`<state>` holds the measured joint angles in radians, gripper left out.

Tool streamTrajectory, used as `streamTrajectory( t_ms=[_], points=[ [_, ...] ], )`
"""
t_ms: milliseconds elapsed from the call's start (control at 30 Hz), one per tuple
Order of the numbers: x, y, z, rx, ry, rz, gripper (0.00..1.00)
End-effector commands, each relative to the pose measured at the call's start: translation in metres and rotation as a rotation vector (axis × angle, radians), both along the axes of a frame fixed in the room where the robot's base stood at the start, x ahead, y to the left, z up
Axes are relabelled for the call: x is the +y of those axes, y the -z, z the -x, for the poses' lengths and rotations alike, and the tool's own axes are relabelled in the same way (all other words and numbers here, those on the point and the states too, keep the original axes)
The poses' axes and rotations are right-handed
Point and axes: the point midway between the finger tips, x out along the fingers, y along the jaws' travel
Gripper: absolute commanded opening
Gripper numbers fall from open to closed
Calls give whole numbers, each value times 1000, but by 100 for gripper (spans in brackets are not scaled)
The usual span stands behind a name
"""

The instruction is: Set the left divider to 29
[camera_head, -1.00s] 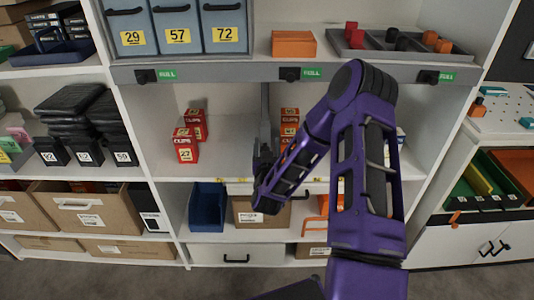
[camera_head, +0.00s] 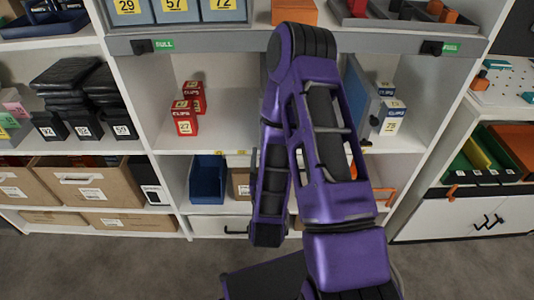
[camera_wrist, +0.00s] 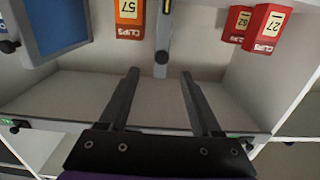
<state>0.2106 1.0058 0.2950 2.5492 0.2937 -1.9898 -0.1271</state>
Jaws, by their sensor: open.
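In the wrist view, which is upside down, a grey upright divider (camera_wrist: 163,35) is seen edge-on with a yellow mark and a dark round end. It stands between an orange box marked 57 (camera_wrist: 129,14) and red clips boxes (camera_wrist: 266,30). My gripper (camera_wrist: 160,72) is open and empty. Its fingertips flank the divider's near end in the picture; the gap in depth is unclear. In the head view my purple arm hides this divider and my gripper. The red boxes (camera_head: 185,127) stand at the middle shelf's left.
A blue divider (camera_head: 359,95) stands to the right, also in the wrist view (camera_wrist: 58,25), beside blue-white boxes (camera_head: 391,118). Yellow tags (camera_head: 231,153) on the shelf edge are too small to read. Blue bins, one marked 29 (camera_head: 128,8), stand above. Bare shelf surrounds my fingers.

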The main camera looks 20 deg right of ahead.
Motion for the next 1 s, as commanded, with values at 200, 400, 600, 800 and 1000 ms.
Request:
streamTrajectory(
  t_ms=[200, 400, 600, 800, 1000],
  points=[
    [3, -5, 8, -8, -3, 7, 65],
    [2, -8, 11, -21, -2, 9, 65],
    [2, -9, 11, -24, 0, 10, 65],
    [2, -9, 11, -24, 0, 9, 65],
    [2, -8, 10, -22, -2, 10, 65]
  ],
)
